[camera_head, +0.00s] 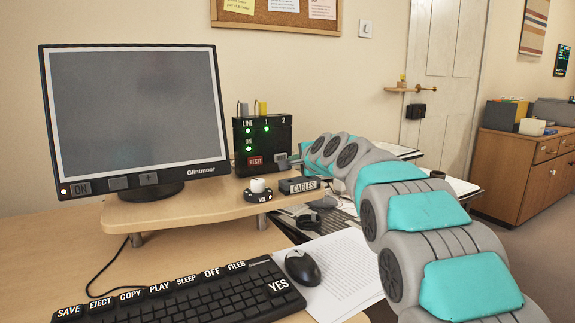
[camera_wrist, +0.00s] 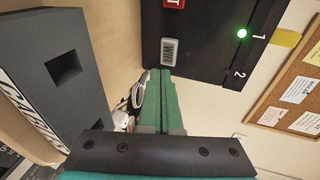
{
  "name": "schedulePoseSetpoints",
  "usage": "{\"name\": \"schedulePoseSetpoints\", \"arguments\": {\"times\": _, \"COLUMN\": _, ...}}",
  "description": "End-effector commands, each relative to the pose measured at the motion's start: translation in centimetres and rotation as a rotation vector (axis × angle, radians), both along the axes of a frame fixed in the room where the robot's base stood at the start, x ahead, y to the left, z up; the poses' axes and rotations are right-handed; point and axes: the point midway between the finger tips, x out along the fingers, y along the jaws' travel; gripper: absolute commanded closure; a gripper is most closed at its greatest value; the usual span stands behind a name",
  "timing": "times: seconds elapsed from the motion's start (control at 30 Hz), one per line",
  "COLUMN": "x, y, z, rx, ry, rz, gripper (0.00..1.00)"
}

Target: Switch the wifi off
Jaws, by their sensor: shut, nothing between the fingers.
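The black router box (camera_head: 263,143) stands on the raised shelf right of the monitor, with labels LINE, 1, 2 and ON, several green lights and a red RESET button (camera_head: 255,161). In the wrist view its dark face (camera_wrist: 205,35) fills the top, with a lit green light by the 1. A small ridged grey switch (camera_wrist: 169,51) sits on that face near the red button (camera_wrist: 174,3). My gripper (camera_wrist: 160,74) is shut and empty, its green fingertips just below the grey switch in the picture. I cannot tell whether they touch it. In the head view my arm mostly hides the gripper.
A dark CABLES box (camera_head: 304,185) stands in front of the router; its side with a square hole shows in the wrist view (camera_wrist: 65,70). A round knob (camera_head: 258,190), the monitor (camera_head: 135,115), keyboard (camera_head: 180,298) and mouse (camera_head: 302,267) are nearby. White cables (camera_wrist: 135,100) lie beside the fingers.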

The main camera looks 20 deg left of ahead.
Motion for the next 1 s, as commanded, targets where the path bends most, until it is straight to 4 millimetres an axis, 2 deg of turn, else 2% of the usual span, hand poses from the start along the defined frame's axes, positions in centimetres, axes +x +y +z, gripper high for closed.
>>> {"name": "schedulePoseSetpoints", "arguments": {"times": 0.03, "x": -0.1, "y": -1.0, "z": -0.5, "rx": 0.002, "ry": 0.001, "rz": -0.003, "gripper": 1.0}}
{"name": "schedulePoseSetpoints", "arguments": {"times": 0.2, "x": -1.8, "y": -3.0, "z": 0.9, "rx": 0.003, "ry": 0.0, "rz": -0.001, "gripper": 1.0}}
{"name": "schedulePoseSetpoints", "arguments": {"times": 0.6, "x": -4.8, "y": -7.6, "z": 2.7, "rx": 0.003, "ry": 0.0, "rz": -0.002, "gripper": 1.0}}
{"name": "schedulePoseSetpoints", "arguments": {"times": 1.0, "x": -5.4, "y": -8.6, "z": 3.0, "rx": 0.0, "ry": 0.0, "rz": 0.0, "gripper": 1.0}}
